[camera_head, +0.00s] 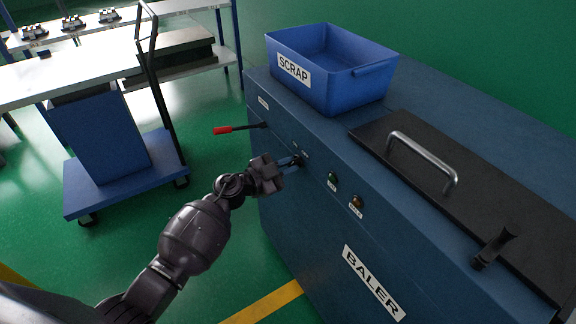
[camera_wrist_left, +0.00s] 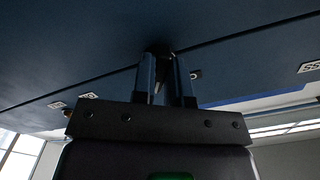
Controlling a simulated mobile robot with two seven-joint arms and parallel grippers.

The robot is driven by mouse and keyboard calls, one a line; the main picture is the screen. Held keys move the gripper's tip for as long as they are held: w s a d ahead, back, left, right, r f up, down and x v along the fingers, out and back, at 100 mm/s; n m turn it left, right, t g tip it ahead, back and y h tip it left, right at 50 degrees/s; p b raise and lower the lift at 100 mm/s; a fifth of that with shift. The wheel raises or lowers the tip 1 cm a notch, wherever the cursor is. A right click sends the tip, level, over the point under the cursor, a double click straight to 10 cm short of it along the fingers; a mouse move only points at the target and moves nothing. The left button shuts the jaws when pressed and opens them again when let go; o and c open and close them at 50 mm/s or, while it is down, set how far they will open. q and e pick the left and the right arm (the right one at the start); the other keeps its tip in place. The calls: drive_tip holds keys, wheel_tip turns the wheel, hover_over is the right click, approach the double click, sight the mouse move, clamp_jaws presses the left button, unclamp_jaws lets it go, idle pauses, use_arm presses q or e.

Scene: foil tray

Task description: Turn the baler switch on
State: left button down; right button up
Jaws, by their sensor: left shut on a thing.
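The baler (camera_head: 300,225) is a large dark blue cabinet at the right of the head view. Its switch (camera_head: 299,160) is a small dark knob on the front face, left of the green and amber buttons. My left gripper (camera_head: 291,162) reaches it from the left and is shut on it. In the left wrist view the two fingers (camera_wrist_left: 167,78) close on the dark switch knob (camera_wrist_left: 160,48), which they mostly hide. I cannot read the switch's position. My right gripper is in neither view.
A red-tipped lever (camera_head: 222,130) sticks out of the baler left of my gripper. A green button (camera_head: 332,179) and an amber button (camera_head: 355,202) sit to the right. A blue scrap bin (camera_head: 345,85) stands on top, beside a black lid with a handle (camera_head: 425,162). A blue cart (camera_head: 125,175) stands left.

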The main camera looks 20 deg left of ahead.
use_arm(q)
drive_tip(key=shift+r+m, duration=0.1)
drive_tip(key=shift+m, duration=0.9)
drive_tip(key=m, duration=0.2)
drive_tip(key=shift+m+p, duration=0.3)
drive_tip(key=m, duration=0.5)
drive_tip(key=shift+a, duration=0.1)
drive_tip(key=shift+m, duration=0.9)
drive_tip(key=shift+b, duration=0.3)
drive_tip(key=c, duration=1.1)
unclamp_jaws()
drive_tip(key=shift+r, duration=0.1)
drive_tip(key=shift+c, duration=0.2)
